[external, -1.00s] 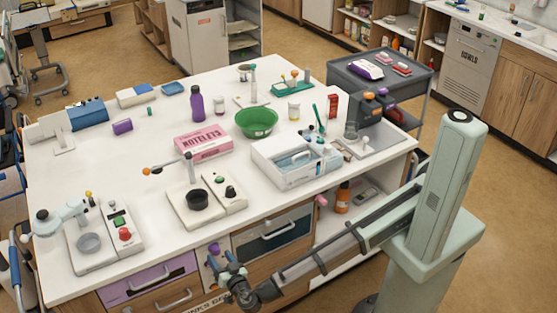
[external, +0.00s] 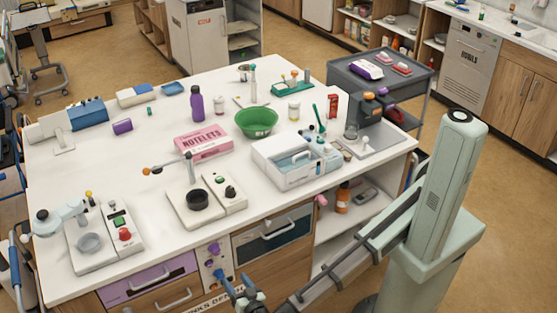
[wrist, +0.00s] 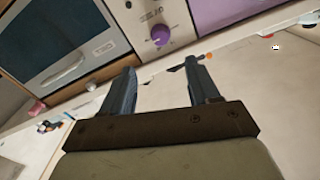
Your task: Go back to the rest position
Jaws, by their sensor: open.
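My gripper (external: 240,290) is at the bottom of the external view, low in front of the white bench's drawer fronts, partly cut off by the lower frame edge. In the wrist view my gripper (wrist: 160,88) shows two dark fingers spread apart with nothing between them. Beyond the fingertips is a panel with a purple knob (wrist: 161,35). The same panel (external: 214,262) shows in the external view, just above my gripper.
The white bench (external: 100,170) carries a green bowl (external: 257,122), a pink box (external: 203,142), a purple bottle (external: 197,104) and several devices. A dark-windowed drawer front (external: 273,236) and a purple drawer (external: 150,278) flank the panel. Floor (external: 500,220) is clear at right.

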